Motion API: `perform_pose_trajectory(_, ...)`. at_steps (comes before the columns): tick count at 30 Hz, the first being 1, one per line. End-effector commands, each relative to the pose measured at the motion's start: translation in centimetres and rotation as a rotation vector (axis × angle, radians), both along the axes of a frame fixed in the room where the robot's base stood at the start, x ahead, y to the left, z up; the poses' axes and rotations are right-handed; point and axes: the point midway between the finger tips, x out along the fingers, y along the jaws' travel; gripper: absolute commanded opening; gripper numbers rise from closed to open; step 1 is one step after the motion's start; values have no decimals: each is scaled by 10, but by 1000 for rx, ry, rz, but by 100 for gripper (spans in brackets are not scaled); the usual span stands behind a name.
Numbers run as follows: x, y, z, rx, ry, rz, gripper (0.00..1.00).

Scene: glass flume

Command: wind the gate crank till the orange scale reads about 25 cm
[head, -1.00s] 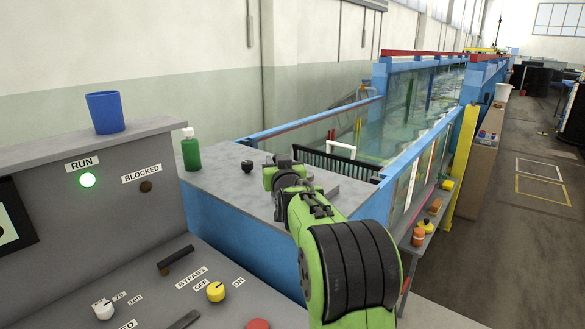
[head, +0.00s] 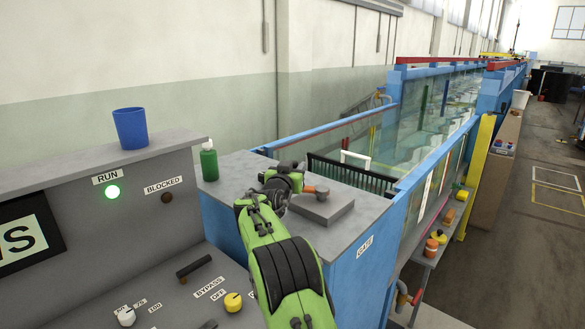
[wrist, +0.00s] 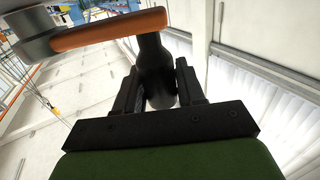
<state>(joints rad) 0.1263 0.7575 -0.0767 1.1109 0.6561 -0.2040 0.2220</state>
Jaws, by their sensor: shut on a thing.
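The gate crank's orange arm (head: 317,189) shows just right of my gripper (head: 291,171) in the head view, above a grey block on the grey-topped stand. In the wrist view, the orange crank arm (wrist: 110,32) runs from a grey hub (wrist: 30,42) at upper left to a dark handle (wrist: 157,85). My gripper (wrist: 157,75) is shut on that dark handle, one finger on each side. My own arm hides part of the stand top. The orange scale cannot be made out, so its reading cannot be told.
A green bottle (head: 209,162) stands on the stand's left corner. A blue cup (head: 131,128) sits on the control console (head: 60,175), where the green RUN lamp (head: 112,191) is lit. The blue-framed glass flume (head: 430,105) stretches away behind. The floor at right is mostly clear.

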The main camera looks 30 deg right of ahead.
Motion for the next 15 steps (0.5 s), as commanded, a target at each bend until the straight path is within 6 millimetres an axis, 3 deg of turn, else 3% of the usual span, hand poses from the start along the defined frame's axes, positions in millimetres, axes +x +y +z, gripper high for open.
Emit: perform_pose_trajectory(15, 4, -4, 1, -2, -3, 4, 0)
